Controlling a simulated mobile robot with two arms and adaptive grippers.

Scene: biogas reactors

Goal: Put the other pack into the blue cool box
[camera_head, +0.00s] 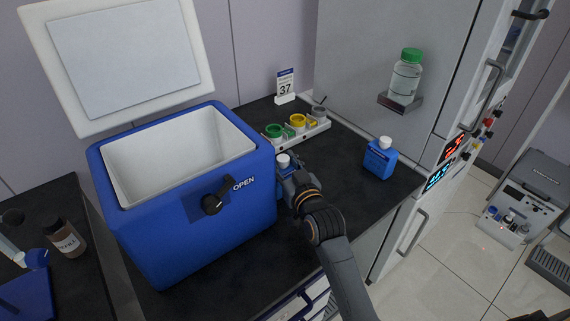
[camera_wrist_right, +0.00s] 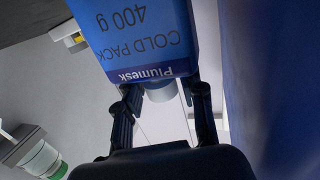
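My right gripper (camera_head: 287,176) is beside the right wall of the blue cool box (camera_head: 190,240). It appears shut on a blue cold pack with a white cap (camera_head: 284,160); its fingers (camera_wrist_right: 163,100) are at both sides of the pack's capped end. In the right wrist view the pack (camera_wrist_right: 150,30) reads "COLD PACK 400 g", upside down. Its far end is out of that view, so I cannot tell if it touches the bench. The cool box lid (camera_head: 130,45) is up, and its visible inside is white and empty. A second blue pack (camera_head: 379,160) stands on the bench. My left gripper is not in view.
A rack with coloured rings (camera_head: 310,131) and a "37" sign (camera_head: 286,85) stand behind. A green-capped bottle (camera_head: 405,77) sits on a cabinet shelf. A black latch handle (camera_head: 216,196) sticks out from the box front. The dark bench (camera_head: 345,195) is clear around the second pack.

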